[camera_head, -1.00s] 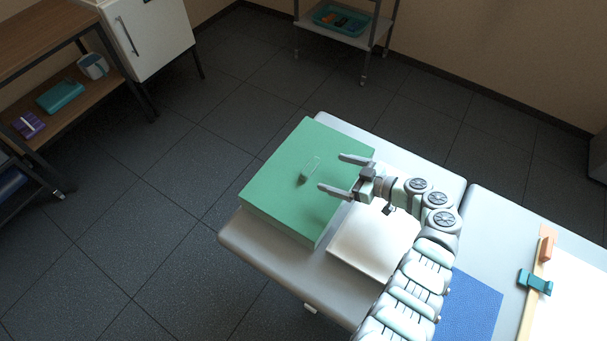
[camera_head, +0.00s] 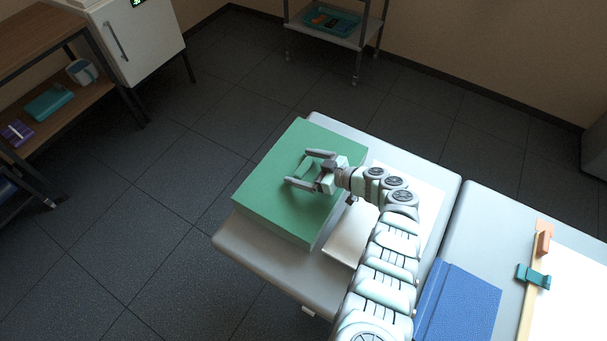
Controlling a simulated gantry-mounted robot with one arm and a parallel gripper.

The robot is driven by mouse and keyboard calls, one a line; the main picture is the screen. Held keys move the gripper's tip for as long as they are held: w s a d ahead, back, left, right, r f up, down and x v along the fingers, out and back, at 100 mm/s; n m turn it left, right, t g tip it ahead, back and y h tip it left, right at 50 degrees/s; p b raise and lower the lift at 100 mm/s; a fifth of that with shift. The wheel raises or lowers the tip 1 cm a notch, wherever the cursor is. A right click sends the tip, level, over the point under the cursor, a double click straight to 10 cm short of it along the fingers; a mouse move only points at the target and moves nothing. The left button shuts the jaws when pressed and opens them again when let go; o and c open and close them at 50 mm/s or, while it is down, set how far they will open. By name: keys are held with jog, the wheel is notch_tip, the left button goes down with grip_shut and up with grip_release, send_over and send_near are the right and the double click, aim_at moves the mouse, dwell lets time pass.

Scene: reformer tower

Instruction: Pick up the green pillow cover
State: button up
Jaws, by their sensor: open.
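The green pillow cover (camera_head: 272,211) is a large, flat, box-like green shape at the left end of the grey padded table (camera_head: 235,246). My gripper (camera_head: 303,168) is open over the upper middle of the green top, its two fingers pointing left. A small patch of green shows between the fingers. I cannot tell whether the fingers touch the surface or are a little above it. My arm comes in from the lower right and hides part of the table.
A white sheet or pad (camera_head: 349,238) lies right of the green cover. A blue pad (camera_head: 461,305) and a wooden bar with a teal clamp (camera_head: 533,277) are at the right. A shelf (camera_head: 90,95) stands left, a trolley (camera_head: 340,38) at the back. Dark floor is clear between them.

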jog(key=shift+c, duration=0.2)
jog(key=c, duration=1.3)
notch_tip(320, 180, up, 20)
jog(key=p, duration=0.6)
